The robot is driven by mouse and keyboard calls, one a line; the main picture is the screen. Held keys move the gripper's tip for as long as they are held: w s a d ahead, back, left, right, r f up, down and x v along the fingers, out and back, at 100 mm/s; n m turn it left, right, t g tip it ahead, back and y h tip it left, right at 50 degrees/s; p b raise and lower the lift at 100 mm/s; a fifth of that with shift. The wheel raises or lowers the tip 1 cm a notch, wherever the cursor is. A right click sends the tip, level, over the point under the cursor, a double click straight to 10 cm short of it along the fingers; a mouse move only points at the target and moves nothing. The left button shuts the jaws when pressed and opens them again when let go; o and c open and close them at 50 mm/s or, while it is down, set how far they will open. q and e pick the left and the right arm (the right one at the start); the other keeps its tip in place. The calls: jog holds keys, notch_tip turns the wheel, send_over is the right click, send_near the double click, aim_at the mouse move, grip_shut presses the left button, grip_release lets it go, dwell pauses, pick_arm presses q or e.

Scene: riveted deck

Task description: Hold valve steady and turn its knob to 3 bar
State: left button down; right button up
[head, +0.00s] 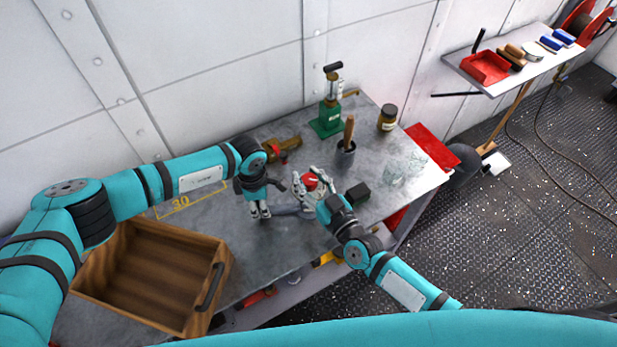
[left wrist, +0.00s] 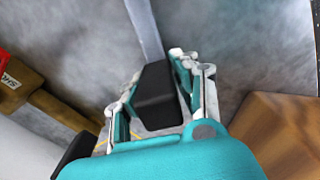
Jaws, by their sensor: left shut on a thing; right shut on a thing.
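The fingers partly hide the knob, and no scale reading can be made out.
An open wooden crate (head: 217,258) stands front left. A yellow "30" marking (head: 181,202) lies left.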

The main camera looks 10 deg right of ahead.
jog(key=shift+a+r+n+g+y, duration=0.15)
jog(key=shift+n+g+y, duration=0.5)
jog(key=shift+y, duration=0.35)
jog(key=shift+n+y, duration=0.4)
jog(key=shift+n, duration=0.05)
jog(key=n+g+y, duration=0.2)
jog(key=g, duration=0.1)
jog(key=shift+w+y, duration=0.15)
jog(key=shift+y, duration=0.25)
jog(key=n+g+y, duration=0.1)
jog(key=n+g, duration=0.1)
jog(key=n+g+y, duration=0.1)
jog(key=g, duration=0.1)
jog(key=n+g+y, duration=0.2)
jog(key=g, duration=0.1)
jog(key=shift+d+n, duration=0.25)
jog(key=shift+n, duration=0.05)
jog(key=shift+g, duration=0.25)
jog(key=o, duration=1)
jog(key=v, duration=1.2)
jog(key=shift+f, duration=0.25)
